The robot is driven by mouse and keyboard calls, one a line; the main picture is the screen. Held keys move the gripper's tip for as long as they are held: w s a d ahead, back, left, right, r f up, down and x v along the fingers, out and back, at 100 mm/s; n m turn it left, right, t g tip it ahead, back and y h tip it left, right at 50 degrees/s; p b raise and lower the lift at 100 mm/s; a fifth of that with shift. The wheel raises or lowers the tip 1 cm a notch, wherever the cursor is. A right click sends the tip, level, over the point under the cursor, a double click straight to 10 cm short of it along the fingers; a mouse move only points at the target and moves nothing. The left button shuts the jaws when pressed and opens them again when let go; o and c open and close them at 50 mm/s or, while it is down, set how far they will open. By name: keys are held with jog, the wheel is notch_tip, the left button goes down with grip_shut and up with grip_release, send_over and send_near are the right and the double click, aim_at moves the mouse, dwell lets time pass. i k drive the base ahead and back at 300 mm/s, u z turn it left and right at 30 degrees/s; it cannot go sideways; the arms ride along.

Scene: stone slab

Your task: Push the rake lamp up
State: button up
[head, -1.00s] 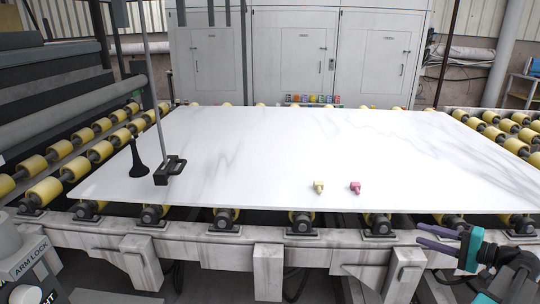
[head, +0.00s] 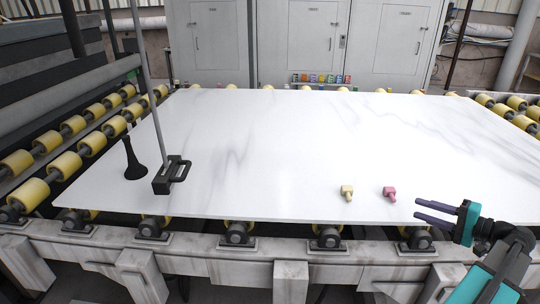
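A thin grey upright post (head: 150,90) stands at the left end of the white slab, its top cut off by the picture edge. A black block with a loop handle (head: 172,175) sits at the post's low end. Beside it on the left is a black flared piece (head: 133,162) on a thin dark rod. These look like the rake lamp; I cannot tell which part is the lamp head. My gripper (head: 418,210) is at the lower right near the slab's front edge, far from the handle. Its two purple fingers are apart, with nothing visible between them.
The white veined slab (head: 300,130) lies on yellow rollers (head: 93,143) over a grey frame. Small coloured blocks (head: 320,78) line the back. The slab's middle is clear.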

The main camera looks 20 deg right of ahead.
aim_at(163, 183)
jog(key=i, duration=0.85)
jog(key=z, duration=0.95)
jog(key=k, duration=0.15)
jog(key=u, duration=2.7)
